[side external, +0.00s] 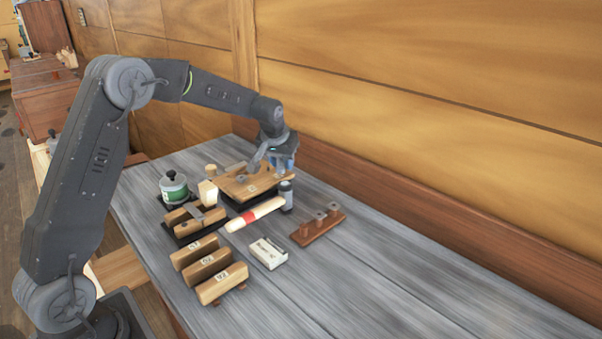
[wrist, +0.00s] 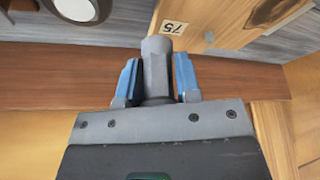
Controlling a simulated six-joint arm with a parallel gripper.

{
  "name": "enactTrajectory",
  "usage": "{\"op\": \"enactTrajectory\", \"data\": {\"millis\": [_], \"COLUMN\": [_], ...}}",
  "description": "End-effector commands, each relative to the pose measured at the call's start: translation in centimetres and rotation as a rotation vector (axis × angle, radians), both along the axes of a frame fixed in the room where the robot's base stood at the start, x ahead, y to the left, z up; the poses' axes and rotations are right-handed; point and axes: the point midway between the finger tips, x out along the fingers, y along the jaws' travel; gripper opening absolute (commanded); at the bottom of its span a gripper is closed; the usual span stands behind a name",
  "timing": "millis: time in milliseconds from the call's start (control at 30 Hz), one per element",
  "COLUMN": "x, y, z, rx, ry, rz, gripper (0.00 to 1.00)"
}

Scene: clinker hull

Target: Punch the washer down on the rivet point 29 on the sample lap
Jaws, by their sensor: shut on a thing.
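My gripper (wrist: 155,75) has blue fingers shut on a grey metal punch (wrist: 156,50), which stands out past the fingertips. In the side view my gripper (side external: 284,166) is above the far right end of a wooden board (side external: 240,187), which looks like the sample lap. The board also shows in the wrist view (wrist: 225,22), with a number label; the punch tip is near its edge, and I cannot tell whether they touch. No washer or rivet point 29 can be made out under the tool.
A dark cylinder (side external: 287,197) stands close below my gripper. A red-banded mallet (side external: 256,213), a brown rack (side external: 317,225), a white box (side external: 268,253), labelled wooden blocks (side external: 222,284) and a green tin (side external: 174,188) lie nearby. The right of the bench (side external: 400,280) is clear.

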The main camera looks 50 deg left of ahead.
Motion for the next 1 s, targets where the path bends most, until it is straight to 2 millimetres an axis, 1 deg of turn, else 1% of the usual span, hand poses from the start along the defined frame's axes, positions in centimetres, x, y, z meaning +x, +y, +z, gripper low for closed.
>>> {"op": "enactTrajectory", "data": {"millis": [33,100,300,367,500,600,667,767,1000], "x": [-0.5,-1.2,-2.6,-3.6,-6.4,-7.8,-8.3,-8.5,-8.5], "y": [0.8,1.6,3.4,4.1,5.8,6.5,6.8,6.9,6.8], "z": [0.7,1.2,2.7,3.3,5.0,5.6,5.7,5.2,2.9], "rx": [-0.001,0.001,-0.001,-0.004,-0.009,-0.015,-0.015,-0.016,-0.017], "ry": [-0.003,-0.002,-0.004,-0.005,-0.010,-0.013,-0.013,-0.012,-0.012], "rz": [0.005,0.003,0.023,0.063,0.200,0.278,0.304,0.317,0.316], "gripper": [0.02,0.02,0.02,0.02,0.02,0.02,0.02,0.02,0.02]}}
